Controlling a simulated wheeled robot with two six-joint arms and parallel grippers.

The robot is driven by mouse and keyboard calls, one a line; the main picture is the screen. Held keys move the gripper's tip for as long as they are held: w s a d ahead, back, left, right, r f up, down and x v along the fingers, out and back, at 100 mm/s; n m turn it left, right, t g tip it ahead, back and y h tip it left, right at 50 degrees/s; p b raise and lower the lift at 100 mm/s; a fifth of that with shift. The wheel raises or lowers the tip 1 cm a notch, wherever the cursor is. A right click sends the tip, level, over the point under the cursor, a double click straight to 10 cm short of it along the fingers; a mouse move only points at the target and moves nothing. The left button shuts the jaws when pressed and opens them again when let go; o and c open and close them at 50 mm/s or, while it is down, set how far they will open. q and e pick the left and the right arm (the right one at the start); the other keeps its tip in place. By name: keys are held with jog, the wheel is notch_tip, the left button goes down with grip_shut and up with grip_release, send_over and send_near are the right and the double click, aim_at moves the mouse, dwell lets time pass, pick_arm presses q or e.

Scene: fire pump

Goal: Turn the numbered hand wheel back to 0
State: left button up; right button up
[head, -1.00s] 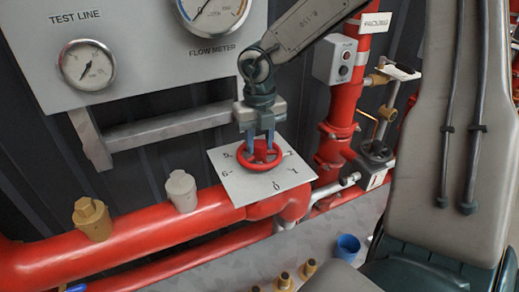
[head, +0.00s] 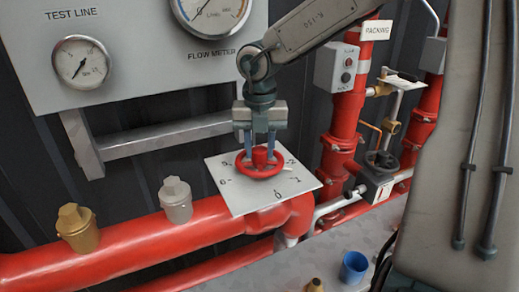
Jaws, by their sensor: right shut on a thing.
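The red hand wheel (head: 260,169) sits on a tilted white square plate (head: 240,203) with dark numbers around the wheel. A mark that looks like 0 is at the plate's near side; the other marks are small and hard to read. I cannot tell which mark the wheel points to. My right gripper (head: 260,152) comes down from above with its two blue-grey fingers at the far part of the wheel, on either side of the raised red hub. It is shut on the wheel. My left gripper is not in view.
Behind is a grey panel with a test line gauge (head: 81,62) and a flow meter (head: 212,12). A brass cap (head: 78,228) and a grey cap (head: 176,200) stand on the red pipe (head: 130,246). A dark valve wheel (head: 383,161) is at the right. A blue cup (head: 354,267) stands in front.

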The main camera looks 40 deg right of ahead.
dwell(0.3)
jog(key=m+b, duration=0.2)
jog(key=b, duration=0.1)
jog(key=shift+f, duration=0.2)
jog(key=shift+r+m, duration=0.3)
jog(key=shift+m, duration=1)
jog(key=m, duration=0.3)
jog(key=shift+m, duration=0.3)
jog(key=shift+m, duration=0.4)
jog(key=o, duration=0.7)
jog(key=shift+m, duration=0.4)
jog(key=o, duration=0.5)
